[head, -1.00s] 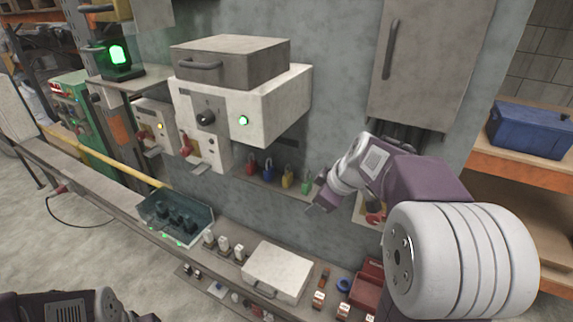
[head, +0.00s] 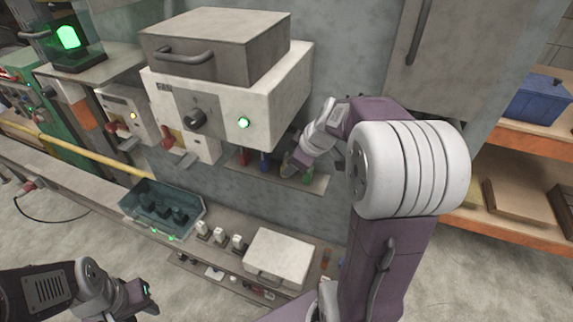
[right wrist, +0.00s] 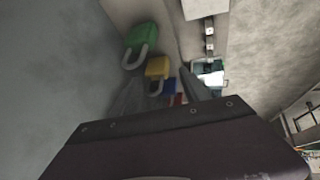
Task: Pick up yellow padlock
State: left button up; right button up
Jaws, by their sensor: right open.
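The yellow padlock (right wrist: 158,67) shows in the right wrist view, between the green padlock (right wrist: 140,42) and the blue padlock (right wrist: 169,86). Its body and pale shackle lie ahead of and between the fingers of my right gripper (right wrist: 160,86), which is open; I cannot tell if they touch it. In the head view my right gripper (head: 292,166) is at the padlock shelf and hides most or all of the yellow padlock. My left gripper (head: 146,296) is low at the left, away from the padlocks; its jaws are too small to read.
A red padlock (head: 244,156) stands left of the blue one on the narrow shelf (head: 318,184). The white control box (head: 225,95) overhangs close to the right gripper's left. Below are a green tray (head: 130,198) and a white case (head: 280,258) on the ledge.

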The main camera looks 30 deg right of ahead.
jog(key=shift+w+a+f+p, duration=0.1)
jog(key=shift+w+f+p, duration=0.25)
jog(key=shift+w, duration=0.25)
jog(key=shift+w+a+f+p, duration=0.1)
jog(key=shift+w+f+p, duration=0.25)
jog(key=shift+w, duration=0.2)
jog(key=x, duration=0.2)
jog(key=shift+d+f, duration=0.1)
jog(key=shift+f, duration=0.3)
pick_arm(q)
jog(key=shift+w+r, duration=0.15)
jog(key=shift+r, duration=0.65)
pick_arm(e)
jog(key=shift+d+f, duration=0.1)
jog(key=shift+f, duration=0.15)
jog(key=shift+w, duration=0.25)
jog(key=c, duration=1.1)
jog(key=shift+s, duration=0.25)
grip_shut()
